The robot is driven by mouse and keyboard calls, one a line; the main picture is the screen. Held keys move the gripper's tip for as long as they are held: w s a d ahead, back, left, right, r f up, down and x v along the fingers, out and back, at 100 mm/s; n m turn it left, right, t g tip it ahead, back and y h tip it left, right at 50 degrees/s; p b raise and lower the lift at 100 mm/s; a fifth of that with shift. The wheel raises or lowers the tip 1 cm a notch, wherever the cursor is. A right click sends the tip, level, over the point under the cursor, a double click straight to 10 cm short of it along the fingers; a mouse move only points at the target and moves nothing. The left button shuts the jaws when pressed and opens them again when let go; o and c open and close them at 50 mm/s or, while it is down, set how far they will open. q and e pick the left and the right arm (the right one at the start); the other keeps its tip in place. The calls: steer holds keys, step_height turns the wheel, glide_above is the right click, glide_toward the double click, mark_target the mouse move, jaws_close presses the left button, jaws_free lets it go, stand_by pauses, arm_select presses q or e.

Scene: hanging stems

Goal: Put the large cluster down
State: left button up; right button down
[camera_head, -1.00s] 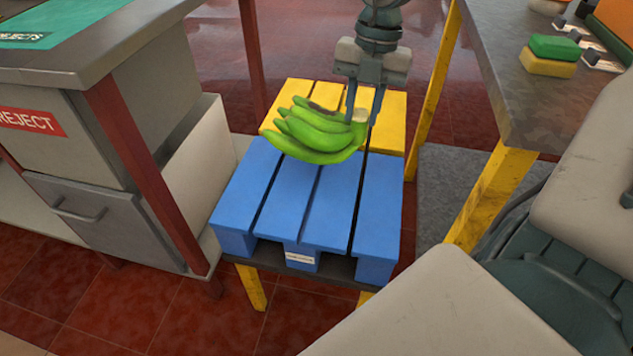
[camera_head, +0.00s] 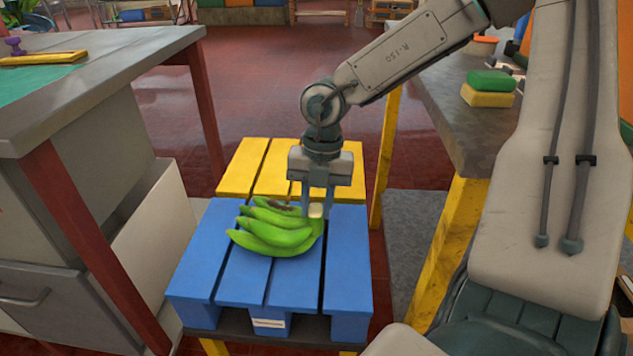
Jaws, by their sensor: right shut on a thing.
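The large cluster of green bananas (camera_head: 272,233) is over the blue pallet (camera_head: 190,262), at the far part of its slats. It looks to rest on or just above the slats; I cannot tell if it touches. My right gripper (camera_head: 315,212) points down at the cluster's right end and is shut on its pale cut stem. The fingers hide part of the stem. My left gripper is not in view.
A yellow pallet (camera_head: 243,166) lies just behind the blue one. A grey table (camera_head: 130,50) stands at the left, and another table (camera_head: 440,95) with green and yellow sponges (camera_head: 490,88) at the right. The right part of the blue pallet is clear.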

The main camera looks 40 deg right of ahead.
steer(key=shift+r, duration=0.1)
steer(key=c, duration=1.1)
jaws_free()
steer(key=shift+c, duration=0.2)
